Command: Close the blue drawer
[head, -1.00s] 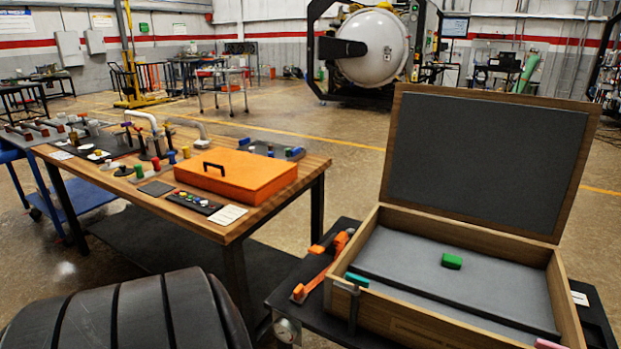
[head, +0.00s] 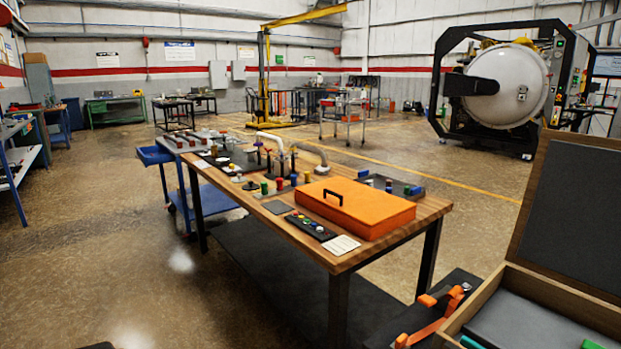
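A blue cart (head: 222,209) stands at the far left end of the wooden table. A blue box-shaped part (head: 154,156) sticks out to the left at its top; I cannot tell for sure whether it is an open drawer. The cart's top is partly covered by dark items and its near side is partly hidden behind the table. Neither my left nor my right gripper is in view.
The wooden table (head: 383,240) holds an orange case (head: 357,208) and several small parts. An open wooden box (head: 590,305) stands at the lower right, and a round vacuum furnace (head: 508,87) at the back right. The floor (head: 110,235) left of the table is clear.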

